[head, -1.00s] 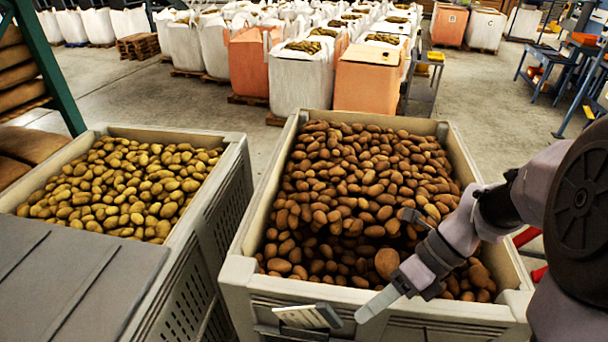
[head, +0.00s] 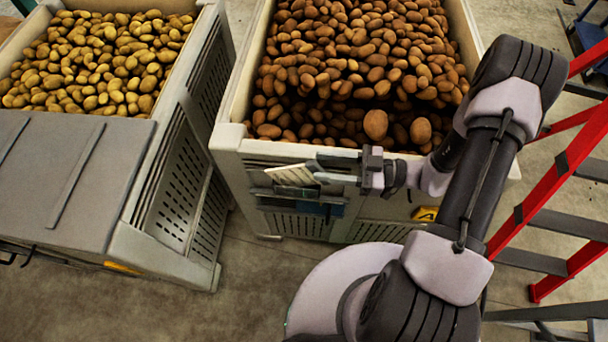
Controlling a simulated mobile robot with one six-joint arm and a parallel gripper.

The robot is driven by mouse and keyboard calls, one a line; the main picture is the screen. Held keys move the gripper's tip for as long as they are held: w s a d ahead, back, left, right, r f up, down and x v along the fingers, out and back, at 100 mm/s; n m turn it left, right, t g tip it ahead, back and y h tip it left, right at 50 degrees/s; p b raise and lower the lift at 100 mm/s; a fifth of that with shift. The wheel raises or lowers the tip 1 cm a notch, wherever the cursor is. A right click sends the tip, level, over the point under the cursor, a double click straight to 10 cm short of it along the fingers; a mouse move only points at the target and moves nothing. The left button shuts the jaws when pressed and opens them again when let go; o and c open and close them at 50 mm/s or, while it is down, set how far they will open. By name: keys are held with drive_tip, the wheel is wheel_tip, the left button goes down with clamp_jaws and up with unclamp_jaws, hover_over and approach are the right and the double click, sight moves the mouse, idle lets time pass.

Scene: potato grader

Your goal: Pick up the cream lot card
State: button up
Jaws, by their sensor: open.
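The cream lot card (head: 291,174) sits tilted in a dark holder (head: 298,191) on the front face of the crate of brown potatoes (head: 232,138), just below its rim. My gripper (head: 320,169) is open in front of that crate face. Its two fingers point left, towards the card's right end. The fingertips are at or very near that end; I cannot tell whether they touch it or whether the card's edge lies between them.
A crate of yellow potatoes (head: 187,105) stands at the left, with a grey lid (head: 65,165) in front. A blue panel (head: 322,213) and a yellow label (head: 425,214) are on the brown-potato crate's front. A red stepladder (head: 555,190) stands at the right. Floor (head: 240,270) between is clear.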

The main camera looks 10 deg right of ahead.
sight(306, 165)
drive_tip(key=x, duration=0.1)
drive_tip(key=b+x, duration=0.1)
drive_tip(key=x, duration=0.1)
drive_tip(key=b+x, duration=0.1)
drive_tip(key=shift+s+a, duration=0.15)
drive_tip(key=shift+a, duration=0.3)
drive_tip(key=shift+a+r, duration=0.15)
drive_tip(key=shift+a, duration=0.2)
clamp_jaws()
idle(0.6)
